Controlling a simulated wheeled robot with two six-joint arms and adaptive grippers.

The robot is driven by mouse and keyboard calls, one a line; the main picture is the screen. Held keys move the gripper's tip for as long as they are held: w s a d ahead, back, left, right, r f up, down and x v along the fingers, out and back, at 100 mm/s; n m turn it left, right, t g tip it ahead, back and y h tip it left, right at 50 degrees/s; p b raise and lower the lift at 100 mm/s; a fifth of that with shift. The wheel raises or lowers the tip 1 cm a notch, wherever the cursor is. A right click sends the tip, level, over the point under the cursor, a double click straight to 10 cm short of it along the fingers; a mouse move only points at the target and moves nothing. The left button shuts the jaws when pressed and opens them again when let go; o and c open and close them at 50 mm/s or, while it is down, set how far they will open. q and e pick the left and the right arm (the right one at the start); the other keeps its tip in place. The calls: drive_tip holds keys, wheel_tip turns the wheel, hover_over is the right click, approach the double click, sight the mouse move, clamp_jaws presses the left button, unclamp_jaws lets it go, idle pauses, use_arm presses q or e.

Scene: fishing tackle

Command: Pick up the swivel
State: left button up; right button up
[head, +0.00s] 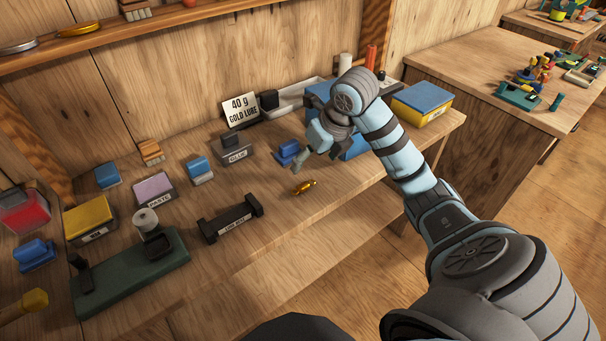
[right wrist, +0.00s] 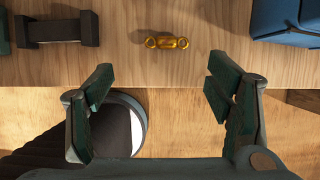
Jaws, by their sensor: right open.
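The swivel is a small gold piece (head: 304,187) with a ring at each end, lying on the wooden bench top near its front edge. In the right wrist view the swivel (right wrist: 166,42) lies beyond the fingertips, between their lines and touching neither. My left gripper is not in view.
A dark rack (head: 231,219) stands left of the swivel, and a blue box (head: 354,147) stands to its right. A small blue block (head: 287,152) and a grey labelled box (head: 236,150) sit behind. A sign (head: 241,109) reads 40 g gold lure. Bare wood surrounds the swivel.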

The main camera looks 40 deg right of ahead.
drive_tip(key=b, duration=0.7)
hover_over(304, 184)
drive_tip(key=s+a, duration=0.1)
drive_tip(key=s, duration=0.2)
drive_tip(key=f, duration=0.8)
drive_tip(key=shift+w, duration=0.2)
drive_tip(key=shift+w+f+b, duration=0.25)
drive_tip(key=shift+f+b, duration=0.1)
drive_tip(key=shift+b, duration=0.1)
drive_tip(key=x, duration=0.1)
drive_tip(key=b+x, duration=0.1)
drive_tip(key=x, duration=0.1)
drive_tip(key=d+x, duration=0.1)
drive_tip(key=x, duration=0.1)
drive_tip(key=shift+s, duration=0.15)
drive_tip(key=shift+a+r, duration=0.1)
drive_tip(key=c, duration=1.3)
